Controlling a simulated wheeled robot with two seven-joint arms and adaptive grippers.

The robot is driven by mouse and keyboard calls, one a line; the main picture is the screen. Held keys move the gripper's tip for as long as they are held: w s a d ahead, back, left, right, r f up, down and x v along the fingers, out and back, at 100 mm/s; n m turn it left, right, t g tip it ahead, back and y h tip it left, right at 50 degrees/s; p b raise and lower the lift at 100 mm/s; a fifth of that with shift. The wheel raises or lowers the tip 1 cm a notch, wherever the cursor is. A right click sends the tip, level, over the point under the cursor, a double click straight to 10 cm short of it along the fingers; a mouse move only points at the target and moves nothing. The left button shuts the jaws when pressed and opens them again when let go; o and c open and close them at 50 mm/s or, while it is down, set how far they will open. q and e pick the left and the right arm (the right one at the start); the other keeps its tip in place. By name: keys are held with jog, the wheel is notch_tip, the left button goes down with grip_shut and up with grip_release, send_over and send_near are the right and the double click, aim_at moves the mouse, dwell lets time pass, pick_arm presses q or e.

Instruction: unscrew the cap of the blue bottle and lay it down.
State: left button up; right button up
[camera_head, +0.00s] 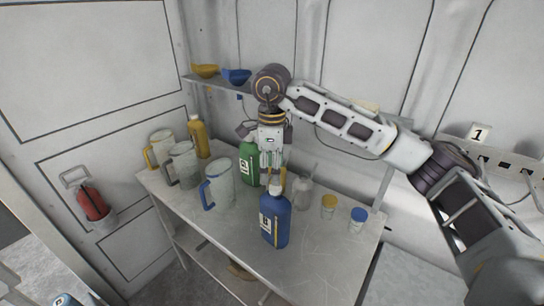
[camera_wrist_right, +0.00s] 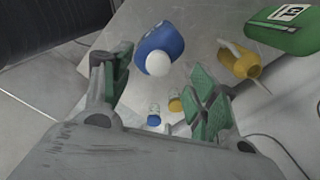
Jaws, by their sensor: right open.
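The blue bottle (camera_head: 275,222) stands upright near the front edge of the table, its label facing the head camera. Its white cap (camera_head: 276,190) is on its neck. The bottle (camera_wrist_right: 168,38) and cap (camera_wrist_right: 158,64) also show in the right wrist view, between the fingers and towards the top of the picture. My right gripper (camera_head: 271,168) points down, just above and behind the cap in the head view. In the wrist view its fingers (camera_wrist_right: 162,90) are apart with nothing gripped. Whether a finger touches the bottle cannot be told. My left gripper is not in view.
A green bottle (camera_head: 248,163) stands behind, partly hidden by my right gripper. Clear jugs (camera_head: 218,186) and a yellow bottle (camera_head: 199,138) are at the left. Small jars with yellow (camera_head: 329,202) and blue (camera_head: 359,215) lids stand right. The table's right front (camera_head: 330,262) is clear.

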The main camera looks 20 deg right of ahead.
aim_at(272, 188)
jog(key=shift+f+p, duration=0.45)
jog(key=shift+f, duration=2.35)
jog(key=c, duration=1.1)
jog(key=shift+s+n+b, duration=0.1)
jog(key=shift+n+b, duration=0.65)
jog(key=shift+n, duration=0.25)
jog(key=shift+s+n+b, duration=0.15)
jog(key=shift+n+b, duration=0.8)
jog(key=shift+n, duration=0.55)
jog(key=shift+r+p, duration=0.65)
jog(key=shift+r, duration=0.75)
jog(key=shift+r+p, duration=1.05)
jog(key=shift+r, duration=1.3)
